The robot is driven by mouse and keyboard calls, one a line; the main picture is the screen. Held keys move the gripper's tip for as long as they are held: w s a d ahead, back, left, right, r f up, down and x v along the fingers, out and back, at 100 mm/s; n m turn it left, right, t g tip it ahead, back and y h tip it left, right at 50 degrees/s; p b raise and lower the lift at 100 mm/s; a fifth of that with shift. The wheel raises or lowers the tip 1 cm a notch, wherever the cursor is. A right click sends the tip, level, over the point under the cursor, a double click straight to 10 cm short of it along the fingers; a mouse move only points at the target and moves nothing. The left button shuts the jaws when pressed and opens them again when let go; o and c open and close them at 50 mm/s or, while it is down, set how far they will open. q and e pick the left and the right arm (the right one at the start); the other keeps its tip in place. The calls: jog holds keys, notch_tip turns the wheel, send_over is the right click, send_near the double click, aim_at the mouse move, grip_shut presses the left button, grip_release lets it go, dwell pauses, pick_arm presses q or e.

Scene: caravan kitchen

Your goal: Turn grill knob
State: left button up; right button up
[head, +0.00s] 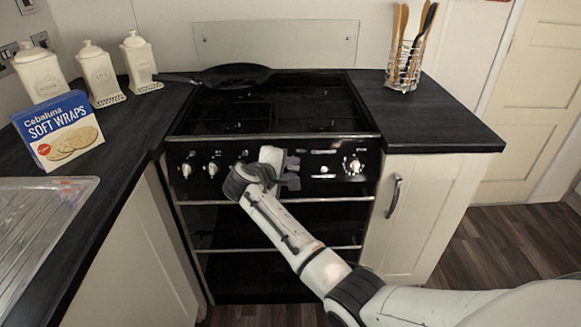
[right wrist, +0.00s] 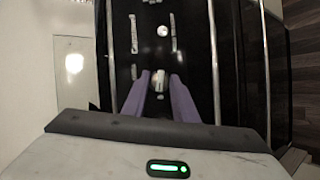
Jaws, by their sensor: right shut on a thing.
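The black cooker front (head: 235,172) carries a row of silver knobs. My right gripper (head: 291,168) is at the middle of this panel, its purple fingers touching the front. In the right wrist view, the two purple fingers (right wrist: 159,92) are shut on a silver knob (right wrist: 158,78), one finger on each side. In the head view this knob is hidden behind the gripper. Knob labels are too small to read. Another knob (head: 352,165) is to the right on the panel, and others (head: 187,170) are to the left. My left gripper is not in view.
Below the panel are dark oven doors with silver rails (head: 330,248). A black pan (head: 235,76) is on the hob. A wraps box (head: 58,130) and white canisters (head: 100,73) stand on the left worktop. A utensil rack (head: 404,68) stands on the right worktop (head: 425,118).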

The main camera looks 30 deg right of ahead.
jog(key=m+y+p, duration=0.1)
jog(key=m+p, duration=0.1)
jog(key=m, duration=0.1)
jog(key=shift+d+r+g+y, duration=0.1)
jog(key=shift+r+g+y, duration=0.2)
jog(key=shift+g+y, duration=0.1)
jog(key=m+y+p, duration=0.1)
jog(key=m, duration=0.1)
jog(key=m+y+p, duration=0.1)
jog(key=m+p, duration=0.1)
jog(key=shift+s+d+r+m, duration=0.1)
jog(key=shift+d+m, duration=0.05)
jog(key=shift+m, duration=0.15)
jog(key=shift+d+m+y+p, duration=0.1)
jog(key=shift+m+y+p, duration=0.35)
jog(key=shift+m+y, duration=0.45)
jog(key=shift+d+m+t+y, duration=0.1)
jog(key=shift+m+t+y, duration=0.45)
jog(key=shift+m, duration=0.95)
jog(key=o, duration=1)
jog(key=shift+o, duration=0.2)
jog(key=shift+s, duration=0.1)
